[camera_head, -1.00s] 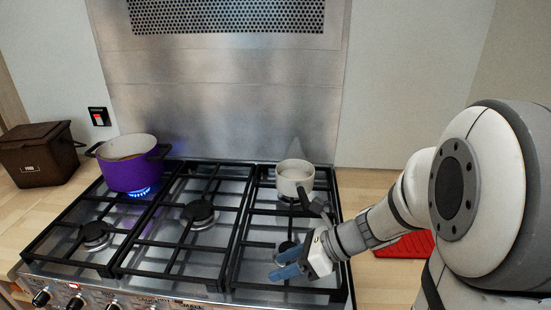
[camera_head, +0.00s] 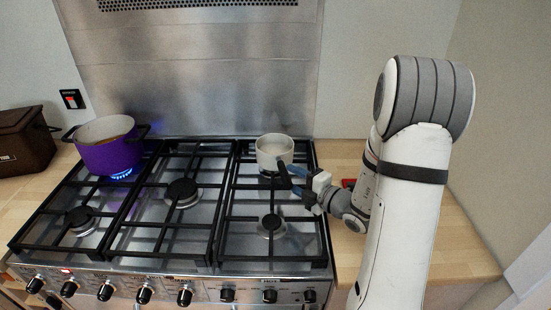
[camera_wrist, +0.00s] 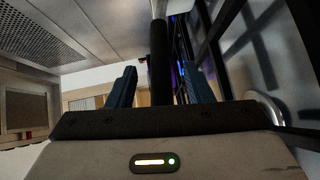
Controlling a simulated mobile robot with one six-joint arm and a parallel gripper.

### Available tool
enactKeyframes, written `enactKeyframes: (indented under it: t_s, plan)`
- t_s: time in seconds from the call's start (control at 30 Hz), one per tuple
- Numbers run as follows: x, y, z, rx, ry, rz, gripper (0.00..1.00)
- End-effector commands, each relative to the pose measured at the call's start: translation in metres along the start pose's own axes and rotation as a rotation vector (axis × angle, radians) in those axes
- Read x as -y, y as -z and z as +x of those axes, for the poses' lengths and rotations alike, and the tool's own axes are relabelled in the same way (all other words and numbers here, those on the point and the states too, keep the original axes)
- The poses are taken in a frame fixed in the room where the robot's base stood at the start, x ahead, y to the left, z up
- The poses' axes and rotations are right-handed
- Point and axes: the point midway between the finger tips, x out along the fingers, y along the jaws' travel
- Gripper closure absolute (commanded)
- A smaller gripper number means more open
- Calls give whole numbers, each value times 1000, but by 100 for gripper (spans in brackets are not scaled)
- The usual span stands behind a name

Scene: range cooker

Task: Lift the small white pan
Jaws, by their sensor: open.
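The small white pan (camera_head: 272,151) stands upright on the back right burner of the cooker. Its dark handle (camera_head: 285,177) points toward the front and right, to my gripper (camera_head: 294,181). My gripper is open, with its blue fingers close around the handle in the head view. In the wrist view the black handle (camera_wrist: 160,62) runs between the two spread fingers of my gripper (camera_wrist: 150,82). I cannot tell whether either finger touches it. The pan's body is barely visible at the top of the wrist view.
A purple pot (camera_head: 108,152) sits over a lit blue flame (camera_head: 122,174) at the back left. Black grates (camera_head: 165,222) cover the hob. A red item (camera_head: 347,183) is partly hidden behind my arm.

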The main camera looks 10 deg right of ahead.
Motion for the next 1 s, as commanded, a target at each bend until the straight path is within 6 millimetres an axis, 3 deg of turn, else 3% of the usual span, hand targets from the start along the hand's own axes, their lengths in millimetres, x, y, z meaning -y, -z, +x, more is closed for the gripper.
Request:
enactKeyframes:
  t_s: [0.2,0.5,1.0]
  plan:
    - [0,2,31,-5,1,-1,54]
    - [0,2,36,-2,0,-2,54]
    - [0,2,36,-4,1,-2,94]
